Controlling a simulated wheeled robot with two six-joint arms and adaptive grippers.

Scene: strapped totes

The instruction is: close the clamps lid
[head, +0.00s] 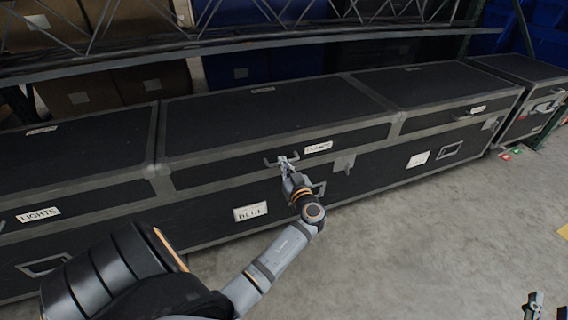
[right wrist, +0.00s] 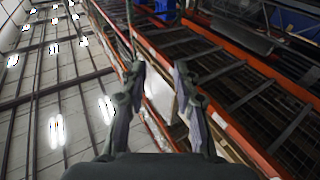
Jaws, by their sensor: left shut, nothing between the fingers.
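The clamps case is the middle black case with grey edging in the head view. Its lid (head: 270,112) lies flat across the top, about level with its neighbours; I cannot make out a gap along its front seam. The white CLAMPS label (head: 318,147) is on the front, right of a handle (head: 268,161). My left gripper (head: 284,160) is shut and empty at that handle, partly covering it; I cannot tell whether they touch. My right gripper (right wrist: 160,72) is open and empty in the right wrist view, away from the case.
The LIGHTS case (head: 75,172) adjoins on the left, and another black case (head: 440,85) on the right. A metal shelf beam (head: 250,42) runs above and behind them. The right wrist view shows racks (right wrist: 225,75) and ceiling lights.

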